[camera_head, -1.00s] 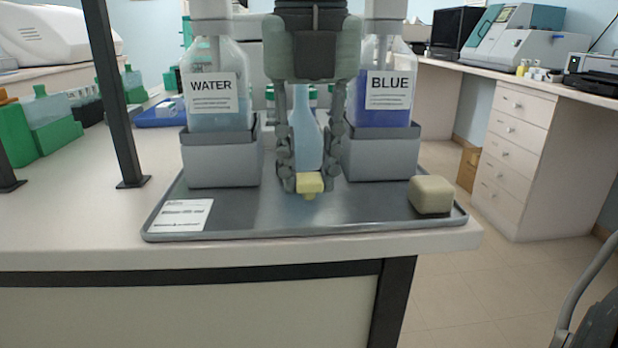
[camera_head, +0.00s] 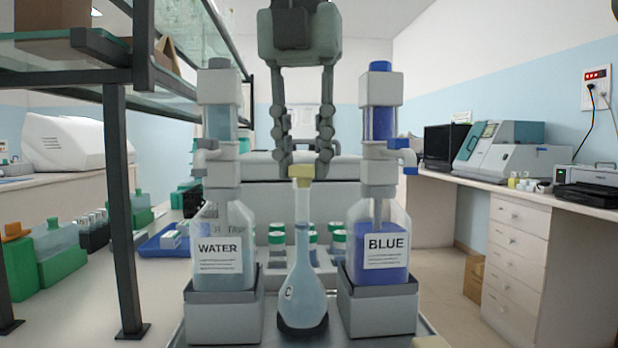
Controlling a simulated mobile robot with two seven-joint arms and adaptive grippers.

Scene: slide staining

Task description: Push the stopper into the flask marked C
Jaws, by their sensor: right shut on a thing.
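The flask marked C (camera_head: 302,284) stands upright in a dark base between the WATER and BLUE bottles, with pale blue liquid in its round body. Its long neck points up toward my right gripper (camera_head: 302,172). My right gripper hangs down from above with its fingers shut on the yellow stopper (camera_head: 302,171). The stopper is in line with the flask's mouth, right at the top of the neck. I cannot tell whether its plug is inside the mouth or just above it. My left gripper is not in view.
The WATER bottle (camera_head: 224,254) stands close on the left and the BLUE bottle (camera_head: 379,250) on the right, each with a tall dispenser in a grey holder. Green-capped jars (camera_head: 338,244) stand behind the flask. A black shelf post (camera_head: 122,210) rises at left.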

